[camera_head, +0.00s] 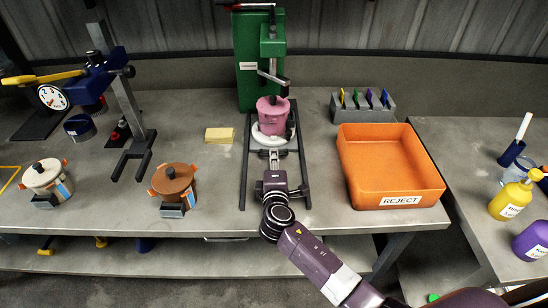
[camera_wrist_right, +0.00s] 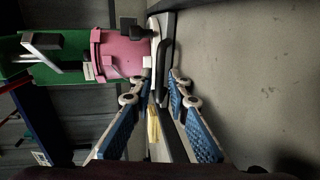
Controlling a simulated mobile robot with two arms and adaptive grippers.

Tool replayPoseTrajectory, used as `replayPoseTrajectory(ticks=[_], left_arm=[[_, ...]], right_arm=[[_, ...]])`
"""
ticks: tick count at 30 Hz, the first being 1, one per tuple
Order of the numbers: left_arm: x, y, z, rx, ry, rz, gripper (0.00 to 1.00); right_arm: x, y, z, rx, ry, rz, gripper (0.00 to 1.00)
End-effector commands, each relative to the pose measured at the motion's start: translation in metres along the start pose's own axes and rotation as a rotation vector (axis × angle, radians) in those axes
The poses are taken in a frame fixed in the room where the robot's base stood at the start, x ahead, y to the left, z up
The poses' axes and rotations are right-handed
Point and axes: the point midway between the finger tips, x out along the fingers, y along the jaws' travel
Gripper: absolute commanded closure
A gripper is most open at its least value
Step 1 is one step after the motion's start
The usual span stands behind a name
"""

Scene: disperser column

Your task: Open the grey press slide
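The press slide (camera_head: 301,160) is a dark frame with two long rails lying on the bench in front of the green press (camera_head: 247,60). A white round plate (camera_head: 258,138) sits between the rails at the back, with a pink lidded pot (camera_head: 271,118) on it. The pot also shows in the right wrist view (camera_wrist_right: 118,52), beside the white plate edge (camera_wrist_right: 154,38). My right gripper (camera_head: 275,158) is between the rails, just in front of the plate. Its blue-padded fingers are apart in the wrist view (camera_wrist_right: 160,90); contact with the slide cannot be told. My left gripper is not in view.
An orange reject bin (camera_head: 372,165) stands right of the slide, with a grey holder (camera_head: 362,105) of coloured tags behind it. A yellow pad (camera_head: 220,135), a brown pot (camera_head: 175,184) and a white pot (camera_head: 45,178) are to the left. Bottles stand on the right bench.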

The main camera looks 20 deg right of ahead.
Motion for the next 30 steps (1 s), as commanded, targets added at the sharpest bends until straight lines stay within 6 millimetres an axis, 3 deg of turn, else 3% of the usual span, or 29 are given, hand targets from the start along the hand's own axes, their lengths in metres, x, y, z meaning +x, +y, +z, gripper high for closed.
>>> replayPoseTrajectory(ticks=[4,11,15,30], left_arm=[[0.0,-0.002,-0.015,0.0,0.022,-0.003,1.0],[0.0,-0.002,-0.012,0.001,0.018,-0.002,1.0],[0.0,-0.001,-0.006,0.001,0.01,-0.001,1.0],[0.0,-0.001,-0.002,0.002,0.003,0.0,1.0]], right_arm=[[0.006,0.0,0.001,0.001,-0.001,-0.001,0.84],[0.006,0.0,0.001,0.001,-0.001,-0.001,0.84],[0.006,0.0,0.001,0.001,-0.001,0.0,1.0],[0.004,-0.001,0.0,0.001,0.0,-0.001,1.0]])
